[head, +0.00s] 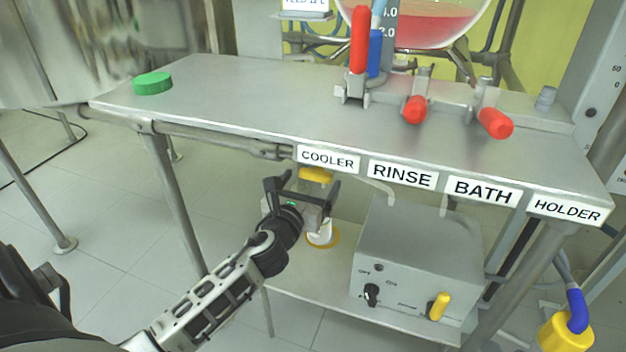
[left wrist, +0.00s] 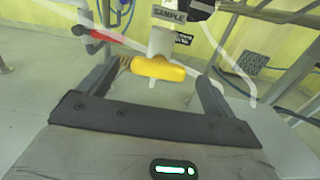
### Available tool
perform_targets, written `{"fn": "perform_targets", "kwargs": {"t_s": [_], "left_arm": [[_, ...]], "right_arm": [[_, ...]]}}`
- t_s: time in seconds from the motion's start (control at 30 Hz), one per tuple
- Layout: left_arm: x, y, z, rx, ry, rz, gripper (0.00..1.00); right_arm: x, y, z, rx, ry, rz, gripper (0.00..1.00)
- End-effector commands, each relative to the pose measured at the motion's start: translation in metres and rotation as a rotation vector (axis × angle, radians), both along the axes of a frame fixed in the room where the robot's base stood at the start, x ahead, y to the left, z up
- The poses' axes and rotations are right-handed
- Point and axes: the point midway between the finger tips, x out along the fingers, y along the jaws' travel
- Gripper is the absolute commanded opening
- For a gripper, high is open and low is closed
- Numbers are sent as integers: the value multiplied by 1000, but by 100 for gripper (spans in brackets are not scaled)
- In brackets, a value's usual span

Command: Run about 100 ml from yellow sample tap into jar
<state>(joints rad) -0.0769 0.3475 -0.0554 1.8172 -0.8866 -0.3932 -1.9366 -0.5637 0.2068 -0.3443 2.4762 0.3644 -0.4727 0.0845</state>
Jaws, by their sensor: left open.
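The yellow sample tap handle (head: 315,174) shows under the front edge of the bench, below the COOLER label. In the left wrist view the yellow handle (left wrist: 160,70) lies crosswise under a pale valve body and a SAMPLE label (left wrist: 170,15). My left gripper (head: 303,187) is open at the tap; in the left wrist view its fingers (left wrist: 165,76) stand on either side of the handle, with gaps showing. A whitish jar (head: 320,234) appears below on the lower shelf, at a yellow ring (head: 333,242); my gripper partly hides it. Its fill level cannot be told. My right gripper is out of view.
A green cap (head: 152,83) lies on the bench top (head: 240,95). Red-handled valves (head: 415,110) stand at the bench's back right. A grey box (head: 415,255) with knobs stands on the lower shelf, right of the jar. A yellow container (head: 565,333) is at lower right.

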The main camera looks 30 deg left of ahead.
Motion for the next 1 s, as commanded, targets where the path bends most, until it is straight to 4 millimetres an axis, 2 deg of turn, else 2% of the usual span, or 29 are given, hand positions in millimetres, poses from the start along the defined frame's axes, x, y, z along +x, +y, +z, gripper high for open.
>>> {"fn": "perform_targets", "kwargs": {"t_s": [0.1,0.2,0.53,0.57,0.7,0.73,1.0], "left_arm": [[15,4,-1,1,-2,0,91],[22,5,-1,0,-1,0,91],[25,6,0,0,1,0,91],[25,6,0,0,1,0,88],[25,6,0,0,0,0,49],[25,6,0,-1,0,0,46],[25,6,0,-18,-4,0,46]], "right_arm": [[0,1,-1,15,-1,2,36],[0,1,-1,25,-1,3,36],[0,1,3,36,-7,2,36],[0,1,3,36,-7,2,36],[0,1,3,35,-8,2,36],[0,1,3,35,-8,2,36],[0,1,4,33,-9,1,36]]}}
